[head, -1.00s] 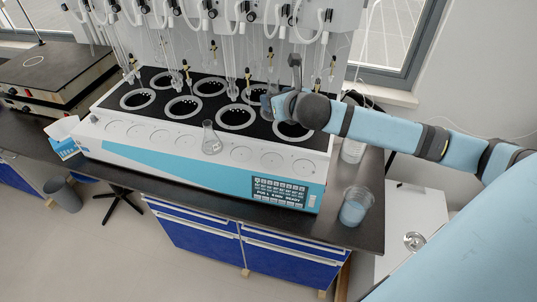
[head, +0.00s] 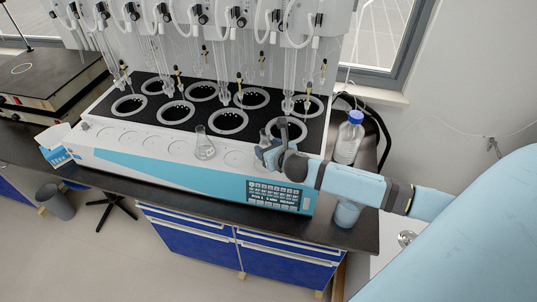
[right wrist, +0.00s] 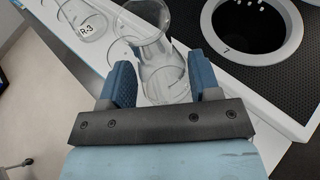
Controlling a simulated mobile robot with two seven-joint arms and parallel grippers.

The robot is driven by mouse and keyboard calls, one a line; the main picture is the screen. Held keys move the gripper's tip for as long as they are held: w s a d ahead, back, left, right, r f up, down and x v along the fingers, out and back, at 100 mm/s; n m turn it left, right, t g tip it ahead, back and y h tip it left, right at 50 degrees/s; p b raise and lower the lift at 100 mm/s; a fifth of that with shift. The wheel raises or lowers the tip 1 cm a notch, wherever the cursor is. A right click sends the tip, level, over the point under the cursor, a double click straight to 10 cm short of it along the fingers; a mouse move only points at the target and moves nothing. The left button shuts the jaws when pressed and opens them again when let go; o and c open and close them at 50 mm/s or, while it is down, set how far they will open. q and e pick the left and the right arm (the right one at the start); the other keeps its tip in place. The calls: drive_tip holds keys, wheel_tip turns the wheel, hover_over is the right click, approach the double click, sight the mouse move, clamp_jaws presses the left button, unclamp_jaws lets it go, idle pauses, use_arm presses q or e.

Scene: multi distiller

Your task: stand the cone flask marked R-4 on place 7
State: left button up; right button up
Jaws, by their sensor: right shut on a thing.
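My right gripper (head: 268,153) is at the front ledge of the distiller, right of a standing flask. In the right wrist view the gripper (right wrist: 163,82) is shut on a clear cone flask (right wrist: 152,48), with one blue finger on each side. No mark shows on this held flask, and I cannot tell whether its base touches the ledge. Another cone flask, marked R-3 (right wrist: 85,22), stands on the ledge; it also shows in the head view (head: 204,147). My left gripper is not in view.
The distiller (head: 130,150) has several ringed wells, with glass tubes hanging above them. Round places on its white ledge (head: 156,141) are empty left of R-3. A blue-capped bottle (head: 349,138) stands at the right. A beaker (head: 347,214) is partly behind my arm.

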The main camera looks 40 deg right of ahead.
wheel_tip(320, 180, down, 3)
drive_tip(key=shift+r, duration=0.2)
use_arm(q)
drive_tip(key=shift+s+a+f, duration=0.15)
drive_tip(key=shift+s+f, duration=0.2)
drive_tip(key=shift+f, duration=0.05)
use_arm(e)
drive_tip(key=shift+f, duration=0.3)
drive_tip(key=o, duration=1)
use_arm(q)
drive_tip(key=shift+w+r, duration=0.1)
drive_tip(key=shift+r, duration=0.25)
